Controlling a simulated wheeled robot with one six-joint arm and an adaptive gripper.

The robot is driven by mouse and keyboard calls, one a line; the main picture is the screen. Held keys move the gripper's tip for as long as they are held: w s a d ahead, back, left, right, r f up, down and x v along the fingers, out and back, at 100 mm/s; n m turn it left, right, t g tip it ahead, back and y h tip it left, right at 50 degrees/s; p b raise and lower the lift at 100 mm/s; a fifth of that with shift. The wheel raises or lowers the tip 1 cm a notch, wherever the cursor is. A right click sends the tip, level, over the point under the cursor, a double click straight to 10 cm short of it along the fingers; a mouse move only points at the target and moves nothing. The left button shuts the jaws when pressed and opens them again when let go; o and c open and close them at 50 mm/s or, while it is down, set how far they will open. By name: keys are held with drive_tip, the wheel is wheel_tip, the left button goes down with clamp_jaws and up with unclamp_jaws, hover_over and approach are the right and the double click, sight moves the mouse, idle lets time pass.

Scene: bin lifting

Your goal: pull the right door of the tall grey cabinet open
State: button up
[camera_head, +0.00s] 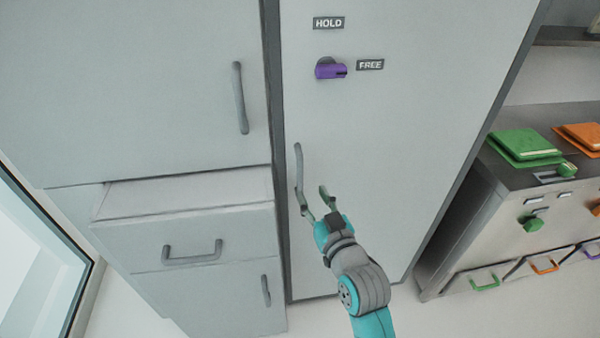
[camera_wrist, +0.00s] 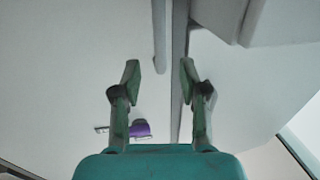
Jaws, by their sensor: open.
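The right door (camera_head: 400,130) of the tall grey cabinet is a large pale panel and looks shut. Its upright grey bar handle (camera_head: 299,165) is near the door's left edge. My gripper (camera_head: 314,198) is open and empty at the handle's lower end, where one finger overlaps the handle in the head view. In the wrist view, the handle (camera_wrist: 159,40) runs down the picture between the two fingertips (camera_wrist: 160,75). I cannot tell whether a finger touches it.
To the left are a panel with its own upright handle (camera_head: 240,98) and a protruding drawer unit (camera_head: 205,235) close to the door edge. At right a grey counter (camera_head: 500,225) carries green and orange lids. Pale floor shows at the bottom.

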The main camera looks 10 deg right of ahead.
sight(301, 175)
drive_tip(key=w, duration=0.3)
drive_tip(key=w+a, duration=0.1)
drive_tip(key=w, duration=0.5)
drive_tip(key=shift+a, duration=0.4)
clamp_jaws()
